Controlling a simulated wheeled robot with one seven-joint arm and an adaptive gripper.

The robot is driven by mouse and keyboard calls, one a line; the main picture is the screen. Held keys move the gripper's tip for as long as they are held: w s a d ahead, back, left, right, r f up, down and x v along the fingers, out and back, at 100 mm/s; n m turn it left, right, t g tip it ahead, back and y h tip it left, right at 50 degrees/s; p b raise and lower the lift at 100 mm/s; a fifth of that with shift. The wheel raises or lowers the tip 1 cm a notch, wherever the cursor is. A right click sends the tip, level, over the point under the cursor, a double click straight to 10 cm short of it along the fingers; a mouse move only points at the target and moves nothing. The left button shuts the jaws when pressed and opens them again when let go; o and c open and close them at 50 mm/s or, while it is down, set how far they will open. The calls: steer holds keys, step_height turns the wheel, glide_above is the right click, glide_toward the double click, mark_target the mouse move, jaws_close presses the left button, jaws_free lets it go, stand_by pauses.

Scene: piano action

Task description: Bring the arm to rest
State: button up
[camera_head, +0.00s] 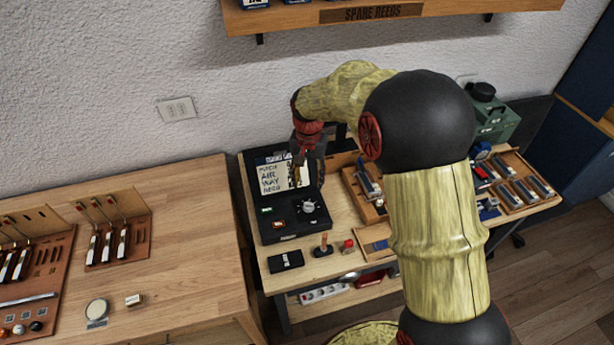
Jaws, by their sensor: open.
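My arm rises from the lower right of the head view, bends at a large black joint and reaches back over the small workbench. My gripper (308,172) points down above the right side of a black case (296,217) with a dial and a note in its lid. The jaws are open. They are small and dark here, and I see nothing between them. I cannot tell whether a fingertip touches the case.
Wooden trays (525,183) and a green box (492,122) sit at right. A shelf (400,14) hangs on the wall above.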

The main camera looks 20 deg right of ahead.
stand_by(0.3)
steer(key=s+r+n+t, duration=0.2)
steer(key=s+r, duration=0.3)
steer(key=s, duration=0.4)
steer(key=s+r+n+t+b, duration=0.1)
steer(key=s+r+n, duration=0.1)
steer(key=s+r, duration=0.4)
steer(key=s+r+n+t+b, duration=0.1)
steer(key=s+r, duration=0.5)
steer(key=s, duration=0.8)
steer(key=shift+d+n+t, duration=0.35)
steer(key=shift+n+t, duration=0.15)
steer(key=shift+t, duration=0.3)
stand_by(2.7)
